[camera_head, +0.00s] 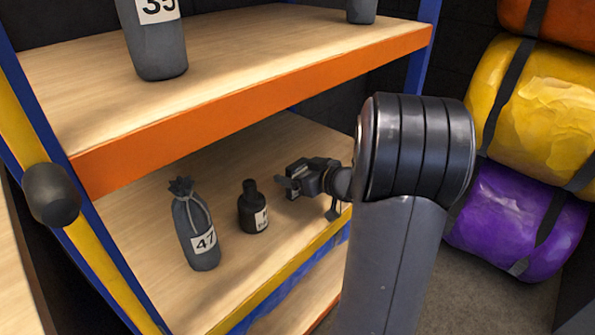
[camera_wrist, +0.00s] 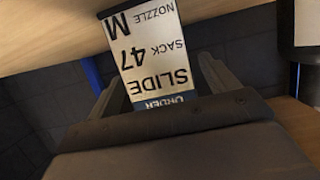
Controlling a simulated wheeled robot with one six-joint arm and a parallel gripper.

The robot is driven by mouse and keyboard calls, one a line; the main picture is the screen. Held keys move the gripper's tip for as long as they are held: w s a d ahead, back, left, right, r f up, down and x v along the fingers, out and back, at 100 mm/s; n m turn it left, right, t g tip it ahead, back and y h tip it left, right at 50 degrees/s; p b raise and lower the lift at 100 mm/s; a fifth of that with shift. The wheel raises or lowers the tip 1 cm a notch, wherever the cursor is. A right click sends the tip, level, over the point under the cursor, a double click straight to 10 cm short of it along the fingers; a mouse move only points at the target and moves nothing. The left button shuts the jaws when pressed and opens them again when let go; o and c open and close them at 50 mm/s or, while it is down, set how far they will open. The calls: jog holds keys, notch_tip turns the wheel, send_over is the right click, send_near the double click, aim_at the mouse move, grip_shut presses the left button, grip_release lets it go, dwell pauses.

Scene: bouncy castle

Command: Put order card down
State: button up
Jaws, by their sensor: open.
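The order card (camera_wrist: 155,58) is white with a dark blue band. It reads, upside down in the wrist view, ORDER, SLIDE, SACK 47, NOZZLE M. It lies between the fingers of my gripper (camera_wrist: 160,78), which is open. I cannot tell whether the card touches a finger or what it rests on. In the head view my gripper (camera_head: 287,185) is low over the middle shelf (camera_head: 230,287), right of a black bottle (camera_head: 252,208). The card cannot be made out clearly there.
A grey sack labelled 47 (camera_head: 196,228) stands left of the bottle. The upper shelf's orange edge (camera_head: 250,95) runs above my gripper. A dark item with a white label (camera_wrist: 306,25) is close at the right in the wrist view. Yellow (camera_head: 540,105) and purple (camera_head: 515,220) rolls stand right.

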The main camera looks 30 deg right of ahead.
jog(key=shift+s+r, duration=0.15)
jog(key=shift+r, duration=0.1)
jog(key=p+v, duration=0.1)
jog(key=v, duration=1)
jog(key=shift+s+p, duration=0.3)
jog(key=shift+p, duration=0.1)
jog(key=shift+d, duration=0.15)
dwell(0.4)
